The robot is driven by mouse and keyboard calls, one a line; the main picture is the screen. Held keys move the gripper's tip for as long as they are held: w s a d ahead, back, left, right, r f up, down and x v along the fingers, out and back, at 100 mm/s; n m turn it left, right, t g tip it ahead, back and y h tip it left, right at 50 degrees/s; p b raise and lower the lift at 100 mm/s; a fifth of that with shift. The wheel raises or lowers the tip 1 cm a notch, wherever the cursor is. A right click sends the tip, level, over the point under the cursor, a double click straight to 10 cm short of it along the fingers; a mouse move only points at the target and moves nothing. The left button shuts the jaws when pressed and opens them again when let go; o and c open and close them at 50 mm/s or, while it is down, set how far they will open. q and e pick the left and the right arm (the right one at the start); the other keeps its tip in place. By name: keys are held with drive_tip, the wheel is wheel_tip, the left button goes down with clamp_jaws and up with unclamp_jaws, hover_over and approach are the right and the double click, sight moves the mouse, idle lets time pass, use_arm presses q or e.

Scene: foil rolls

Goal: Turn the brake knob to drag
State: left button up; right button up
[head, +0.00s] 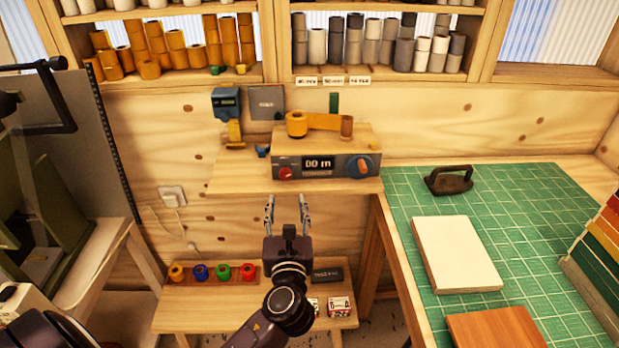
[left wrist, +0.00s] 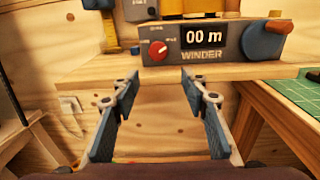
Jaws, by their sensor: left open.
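The brake knob is a small red round knob (head: 285,173) at the left end of the grey winder's front panel (head: 318,174). In the left wrist view the red knob (left wrist: 158,49) shows a pale pointer mark and tiny labels around it that I cannot read surely. The display beside it (left wrist: 202,36) reads 00 m, with WINDER below. My left gripper (head: 287,208) is open and empty, below and in front of the shelf edge, apart from the knob. In the wrist view its fingertips (left wrist: 159,82) spread below the knob. My right gripper is not in view.
An orange-handled crank (head: 364,165) sits at the panel's right end. The winder stands on a wooden shelf (head: 235,180). A low bench (head: 190,320) with coloured rolls lies below. A green mat (head: 540,230) covers the right table. Space directly before the panel is clear.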

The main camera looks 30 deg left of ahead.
sight(285, 177)
use_arm(q)
drive_tip(key=x, duration=0.2)
drive_tip(key=r+p+x, duration=0.1)
drive_tip(key=x, duration=0.4)
drive_tip(key=shift+w+a+r+p, duration=0.25)
drive_tip(key=shift+w+r+p, duration=0.05)
drive_tip(key=shift+r, duration=0.05)
drive_tip(key=shift+c, duration=0.2)
clamp_jaws()
